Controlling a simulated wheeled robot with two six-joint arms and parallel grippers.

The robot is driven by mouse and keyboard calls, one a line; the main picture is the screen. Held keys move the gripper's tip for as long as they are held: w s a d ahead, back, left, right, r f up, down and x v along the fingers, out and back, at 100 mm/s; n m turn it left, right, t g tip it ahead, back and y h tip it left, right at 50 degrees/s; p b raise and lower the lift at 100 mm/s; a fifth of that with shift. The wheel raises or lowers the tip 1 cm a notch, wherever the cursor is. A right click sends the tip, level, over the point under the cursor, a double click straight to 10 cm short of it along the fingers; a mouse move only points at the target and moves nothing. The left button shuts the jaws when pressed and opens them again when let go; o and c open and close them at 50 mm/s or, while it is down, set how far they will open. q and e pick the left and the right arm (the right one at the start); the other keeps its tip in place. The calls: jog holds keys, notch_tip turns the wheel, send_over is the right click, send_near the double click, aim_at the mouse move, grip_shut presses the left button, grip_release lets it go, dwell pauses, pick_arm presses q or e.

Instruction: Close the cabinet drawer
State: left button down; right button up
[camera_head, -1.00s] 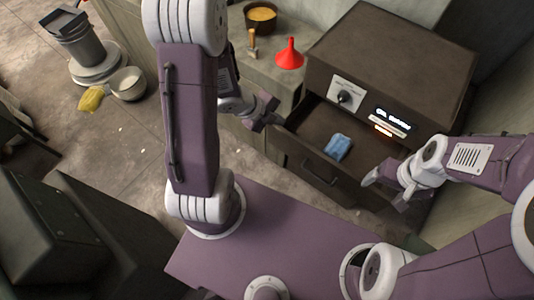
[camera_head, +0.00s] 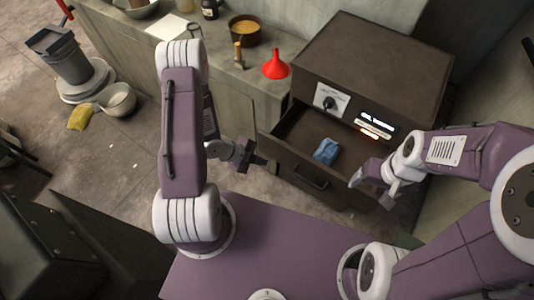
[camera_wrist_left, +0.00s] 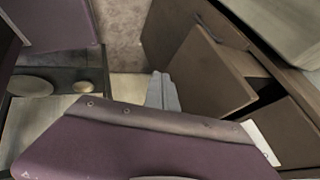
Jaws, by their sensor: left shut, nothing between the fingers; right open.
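The dark brown cabinet (camera_head: 375,65) stands at the upper right in the head view. Its drawer (camera_head: 300,172) is pulled out, and a blue cloth-like item (camera_head: 327,151) lies inside. A bar handle is on the drawer front. My left gripper (camera_head: 258,160) is shut and empty, just outside the drawer's front left corner; contact cannot be told. Its closed fingers show in the left wrist view (camera_wrist_left: 162,92), beside brown panels. My right gripper (camera_head: 368,192) is open near the drawer's right front side, partly overlapping it in the picture.
A counter (camera_head: 215,75) left of the cabinet holds a red funnel (camera_head: 276,65), a pot (camera_head: 244,30) and a wooden-handled tool (camera_head: 238,55). A bucket (camera_head: 65,58), a bowl (camera_head: 117,99) and a yellow cloth (camera_head: 80,118) are on the floor at left. Floor between is mostly clear.

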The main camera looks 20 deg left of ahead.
pick_arm(q)
jog(key=shift+w+d+r+p, duration=0.1)
jog(key=shift+w+d+p, duration=0.1)
jog(key=shift+w, duration=0.4)
jog(key=shift+w+d+f+p, duration=0.1)
jog(key=shift+w+d+p, duration=0.1)
jog(key=shift+w, duration=0.45)
jog(key=shift+w+d+r+p, duration=0.1)
jog(key=shift+w+d+p, duration=0.1)
jog(key=shift+w, duration=0.4)
pick_arm(e)
jog(key=shift+r, duration=0.65)
pick_arm(q)
jog(key=shift+w, duration=0.1)
pick_arm(e)
jog(key=shift+s, duration=0.1)
